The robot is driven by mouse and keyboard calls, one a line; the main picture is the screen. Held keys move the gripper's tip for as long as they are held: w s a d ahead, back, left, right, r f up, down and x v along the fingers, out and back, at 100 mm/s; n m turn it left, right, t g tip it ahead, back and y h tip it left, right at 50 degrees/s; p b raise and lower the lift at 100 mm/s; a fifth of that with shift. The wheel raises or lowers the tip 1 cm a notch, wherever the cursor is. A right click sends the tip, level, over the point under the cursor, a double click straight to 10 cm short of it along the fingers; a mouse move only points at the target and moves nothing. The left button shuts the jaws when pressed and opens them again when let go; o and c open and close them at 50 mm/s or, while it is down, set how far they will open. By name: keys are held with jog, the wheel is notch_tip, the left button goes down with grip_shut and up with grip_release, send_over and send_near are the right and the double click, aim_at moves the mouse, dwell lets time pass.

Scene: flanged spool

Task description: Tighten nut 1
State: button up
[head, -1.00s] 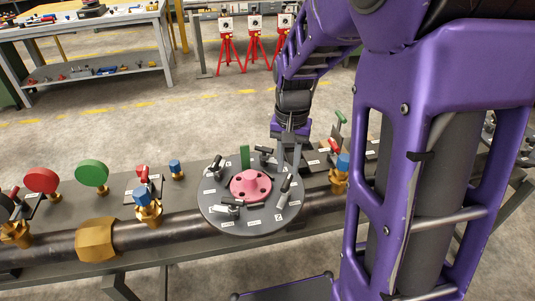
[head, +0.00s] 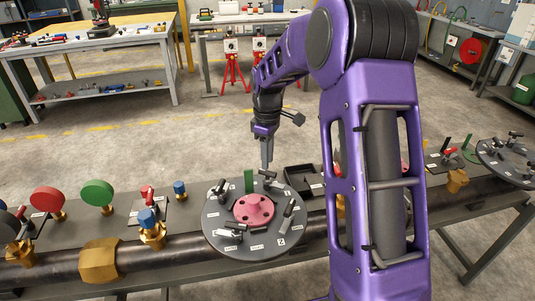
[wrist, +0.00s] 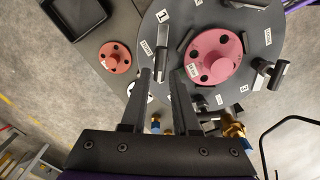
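A dark round plate (head: 228,216) with a pink flanged hub (head: 254,209) at its middle lies on the bench. Several dark and silver levers with small white labels stand around the hub. In the wrist view the plate (wrist: 213,20) fills the upper right, with the hub (wrist: 216,56) on it. I cannot tell any nut itself apart. My gripper (wrist: 164,72) is open and empty, pointing down. In the head view my gripper (head: 267,165) is above the plate's back edge.
A smaller red flange (wrist: 115,57) and a black tray (wrist: 75,16) lie beside the plate. Red and green round handles (head: 97,193), brass fittings (head: 99,260) and a pipe stand left.

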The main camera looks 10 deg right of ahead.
aim_at(267, 173)
notch_tip(267, 173, down, 6)
jog(key=b, duration=0.4)
jog(key=shift+f, duration=0.2)
jog(key=shift+f+m, duration=0.2)
jog(key=shift+m, duration=0.1)
jog(key=m, duration=0.2)
jog(key=m+b, duration=0.1)
jog(key=m, duration=0.1)
jog(key=shift+r+m, duration=0.2)
jog(key=shift+m, duration=0.1)
jog(key=m+b, duration=0.1)
jog(key=m, duration=0.4)
jog(key=shift+m+b, duration=0.3)
jog(key=shift+b, duration=0.1)
jog(key=shift+m, duration=0.8)
jog(key=shift+r+m+p, duration=0.3)
jog(key=shift+m, duration=0.4)
jog(key=m+p, duration=0.2)
jog(key=m, duration=0.4)
jog(key=shift+f+n, duration=0.15)
jog(key=shift+n, duration=1.05)
notch_tip(267, 173, up, 5)
jog(key=p, duration=0.4)
jog(key=shift+r, duration=1)
jog(key=shift+s+a, duration=0.1)
